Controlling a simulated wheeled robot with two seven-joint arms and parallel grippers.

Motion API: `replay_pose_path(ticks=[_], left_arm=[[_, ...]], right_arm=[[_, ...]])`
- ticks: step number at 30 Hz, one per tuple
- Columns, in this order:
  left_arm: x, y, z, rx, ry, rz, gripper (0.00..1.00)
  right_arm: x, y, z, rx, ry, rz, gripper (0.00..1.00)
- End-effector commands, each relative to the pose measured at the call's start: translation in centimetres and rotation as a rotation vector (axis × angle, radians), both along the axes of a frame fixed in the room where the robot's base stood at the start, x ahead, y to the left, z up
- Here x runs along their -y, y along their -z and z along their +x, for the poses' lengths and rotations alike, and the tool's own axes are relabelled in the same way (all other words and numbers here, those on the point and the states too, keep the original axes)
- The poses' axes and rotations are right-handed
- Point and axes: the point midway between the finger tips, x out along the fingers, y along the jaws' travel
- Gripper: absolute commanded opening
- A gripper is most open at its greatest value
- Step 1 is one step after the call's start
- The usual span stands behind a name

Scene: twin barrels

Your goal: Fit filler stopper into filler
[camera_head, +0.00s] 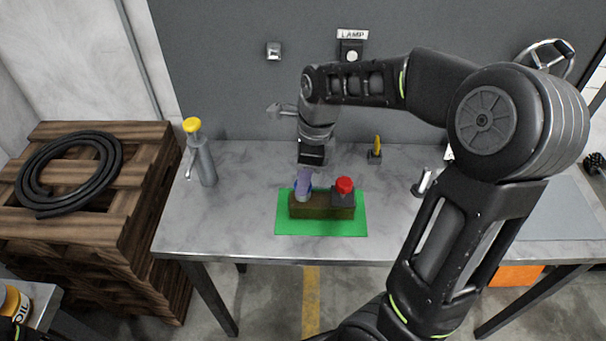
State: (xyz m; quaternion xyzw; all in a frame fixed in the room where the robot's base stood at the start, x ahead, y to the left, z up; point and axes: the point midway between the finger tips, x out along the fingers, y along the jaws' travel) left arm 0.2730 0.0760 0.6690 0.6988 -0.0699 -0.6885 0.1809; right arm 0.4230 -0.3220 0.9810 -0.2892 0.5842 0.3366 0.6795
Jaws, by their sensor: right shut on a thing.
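A brown block (322,211) lies on a green mat (284,226) on the table. A dark grey piece with a red cap (344,185) stands at its right end. A purple piece (303,182), perhaps the filler stopper, is upright at the block's left end, over a pale base. My right gripper (308,168) points down from above and is shut on the purple piece. Its fingers are small and partly hidden, and I cannot tell whether the purple piece is seated or just above the base. My left gripper is not in view.
A grey bottle with a yellow top (207,164) stands at the table's left. A small yellow-topped item (376,150) stands behind the mat, and a small metal fitting (424,183) to its right. The grey wall closes the back. The table (240,225) is clear left of the mat.

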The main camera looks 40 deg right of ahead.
Motion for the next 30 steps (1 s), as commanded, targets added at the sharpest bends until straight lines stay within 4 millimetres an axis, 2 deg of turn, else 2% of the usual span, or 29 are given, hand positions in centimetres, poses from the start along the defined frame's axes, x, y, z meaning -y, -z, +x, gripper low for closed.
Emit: replay_pose_path(ticks=[9, 10, 19, 30], left_arm=[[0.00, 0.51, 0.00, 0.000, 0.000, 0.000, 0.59], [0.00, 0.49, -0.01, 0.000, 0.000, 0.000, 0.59], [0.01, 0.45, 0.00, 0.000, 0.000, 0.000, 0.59], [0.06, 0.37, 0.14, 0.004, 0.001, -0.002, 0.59]], right_arm=[[-0.01, 0.84, 0.02, 0.000, 0.000, 0.000, 0.00], [0.00, 0.82, 0.02, 0.000, 0.000, 0.000, 0.38], [0.00, 0.77, 0.01, 0.000, 0.000, 0.000, 0.62], [0.05, 0.42, 0.01, 0.001, 0.000, 0.000, 0.62]])
